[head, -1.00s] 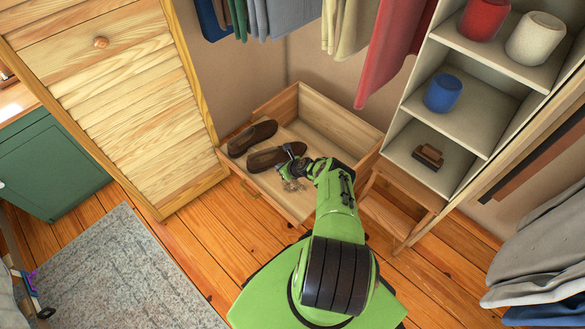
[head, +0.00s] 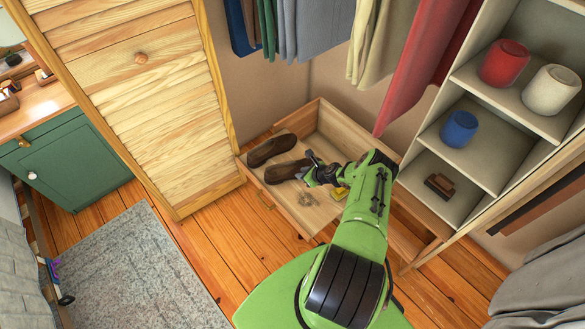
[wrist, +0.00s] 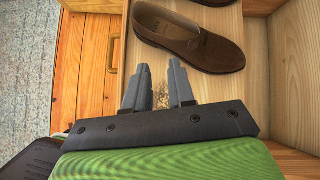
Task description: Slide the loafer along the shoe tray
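Two brown loafers lie side by side in a shallow wooden pull-out tray (head: 328,215). The nearer loafer (head: 287,172) has its toe toward my gripper (head: 313,162); the other loafer (head: 271,150) lies behind it. In the wrist view the nearer loafer (wrist: 192,36) lies just beyond the fingertips of my gripper (wrist: 160,72), with its toe to the right. The two grey fingers are apart with nothing between them. Whether a fingertip touches the loafer's side is unclear. A sliver of the other loafer (wrist: 212,2) shows at the top edge.
A brownish speckled patch (head: 306,198) marks the tray floor near its front. The tray's walls enclose the loafers, with a louvred door (head: 160,110) at left. Clothes (head: 320,35) hang above. Shelves (head: 490,155) with jars and a brush (head: 440,186) stand at right.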

